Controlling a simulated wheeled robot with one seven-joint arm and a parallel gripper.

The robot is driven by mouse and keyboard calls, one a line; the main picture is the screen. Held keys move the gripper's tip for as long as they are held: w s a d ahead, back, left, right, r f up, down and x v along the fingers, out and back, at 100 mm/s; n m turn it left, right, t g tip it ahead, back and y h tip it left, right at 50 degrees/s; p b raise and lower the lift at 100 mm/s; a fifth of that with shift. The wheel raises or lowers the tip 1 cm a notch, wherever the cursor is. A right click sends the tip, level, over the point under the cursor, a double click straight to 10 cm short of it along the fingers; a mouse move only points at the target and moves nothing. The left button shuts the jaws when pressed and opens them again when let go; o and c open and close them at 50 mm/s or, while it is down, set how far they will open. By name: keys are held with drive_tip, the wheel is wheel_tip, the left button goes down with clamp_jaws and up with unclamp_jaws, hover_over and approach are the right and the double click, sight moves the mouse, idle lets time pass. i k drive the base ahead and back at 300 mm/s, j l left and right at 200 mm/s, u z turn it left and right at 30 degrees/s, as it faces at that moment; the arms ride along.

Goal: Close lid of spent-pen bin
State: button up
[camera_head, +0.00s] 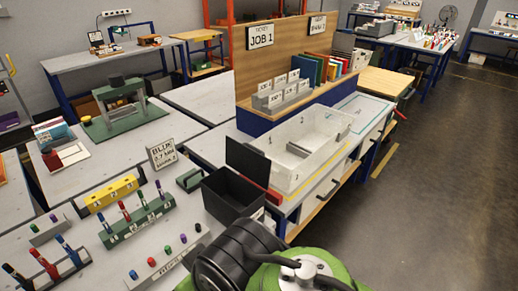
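A black open-topped box (228,198), which looks like the spent-pen bin, stands on the table left of the white tray. Its black lid (248,163) stands raised, tilted up at the box's back right side. The box's inside is dark, and I cannot tell what is in it. A small white label shows low on its right side, partly cut off by my arm. My green and black arm fills the bottom middle, just in front of the box. My gripper's fingers do not show.
A large white tray (337,150) lies right of the lid, with a red strip (262,184) between. Pen racks, a yellow block (111,193) and a sign (162,154) stand to the left. A small green block (190,180) sits beside the box. Open floor lies at right.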

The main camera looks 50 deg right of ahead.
sight(251, 162)
drive_tip(key=l+u, duration=0.1)
drive_tip(key=l, duration=0.3)
drive_tip(key=k+l+u, duration=0.1)
drive_tip(key=l, duration=0.35)
drive_tip(key=k+l+u, duration=0.15)
drive_tip(key=l, duration=0.25)
drive_tip(key=k+l+u, duration=0.1)
drive_tip(key=l, duration=0.3)
drive_tip(key=k+l+u, duration=0.1)
drive_tip(key=l, duration=0.25)
drive_tip(key=k+l+u, duration=0.1)
drive_tip(key=l, duration=0.3)
drive_tip(key=k+l+u, duration=0.25)
drive_tip(key=k+l, duration=0.15)
drive_tip(key=l, duration=0.3)
drive_tip(key=i+l+u, duration=0.15)
drive_tip(key=u, duration=0.3)
drive_tip(key=l+u, duration=0.3)
drive_tip(key=u, duration=0.15)
drive_tip(key=i+l+u, duration=0.1)
drive_tip(key=l+u, duration=0.2)
drive_tip(key=u, duration=0.15)
